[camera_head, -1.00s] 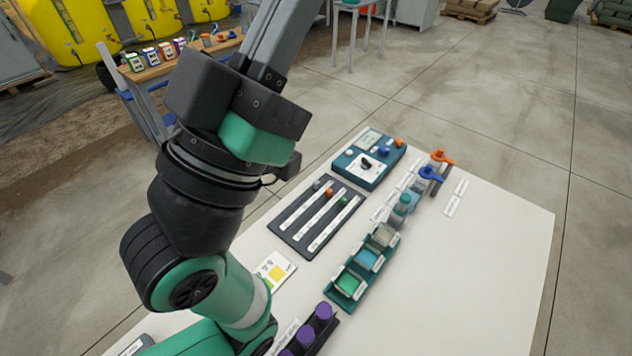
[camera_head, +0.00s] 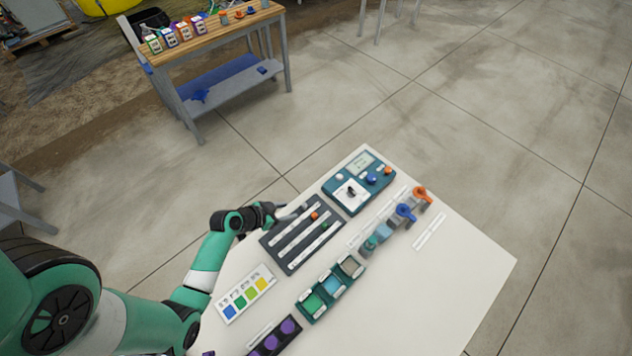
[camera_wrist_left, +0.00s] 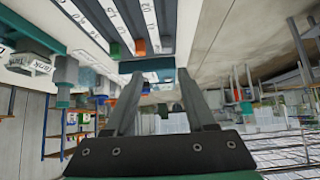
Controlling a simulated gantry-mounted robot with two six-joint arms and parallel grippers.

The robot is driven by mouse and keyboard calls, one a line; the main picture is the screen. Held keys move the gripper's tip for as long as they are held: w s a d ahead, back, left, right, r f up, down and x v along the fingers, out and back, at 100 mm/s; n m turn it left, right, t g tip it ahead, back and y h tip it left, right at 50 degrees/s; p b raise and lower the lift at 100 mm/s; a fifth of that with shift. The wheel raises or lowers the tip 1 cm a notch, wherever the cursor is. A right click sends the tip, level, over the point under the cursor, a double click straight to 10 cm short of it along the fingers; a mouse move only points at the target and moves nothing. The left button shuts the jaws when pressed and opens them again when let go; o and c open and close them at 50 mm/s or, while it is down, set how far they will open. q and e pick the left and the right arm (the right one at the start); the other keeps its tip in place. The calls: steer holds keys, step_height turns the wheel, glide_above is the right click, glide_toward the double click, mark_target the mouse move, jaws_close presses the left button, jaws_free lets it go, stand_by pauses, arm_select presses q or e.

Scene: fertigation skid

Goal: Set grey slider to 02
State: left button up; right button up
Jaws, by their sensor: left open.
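The dark slider panel (camera_head: 285,262) lies on the white table, with three pale tracks side by side. An orange knob (camera_head: 314,216) and a green knob (camera_head: 324,226) sit toward the far ends of two tracks. My left gripper (camera_head: 288,212) is at the panel's far left edge, beside the leftmost track. The grey slider knob cannot be made out clearly there; my gripper seems to cover it. In the left wrist view my gripper (camera_wrist_left: 158,76) is open, its two fingers apart below the panel's edge. The orange knob (camera_wrist_left: 140,47) shows just beyond. My right gripper is out of view.
A teal control box (camera_head: 342,205) with a dial stands just beyond the panel. Valves with orange (camera_head: 422,194) and blue (camera_head: 405,211) handles, and a tray of coloured blocks (camera_head: 310,318), lie to the right. A colour card (camera_head: 232,311) lies nearer.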

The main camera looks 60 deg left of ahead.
mark_target(304, 204)
arm_select(q)
steer(key=f+b, duration=0.1)
steer(key=a+f+b, duration=0.1)
steer(key=b, duration=0.1)
steer(key=shift+w+a, duration=0.1)
steer(key=shift+w, duration=0.2)
steer(key=b+x, duration=0.3)
steer(key=x, duration=0.5)
steer(key=shift+w+a+r, duration=0.15)
steer(key=shift+w+a, duration=0.1)
steer(key=shift+w, duration=0.2)
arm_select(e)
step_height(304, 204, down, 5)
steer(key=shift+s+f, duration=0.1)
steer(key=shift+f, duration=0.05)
arm_select(q)
jaws_close()
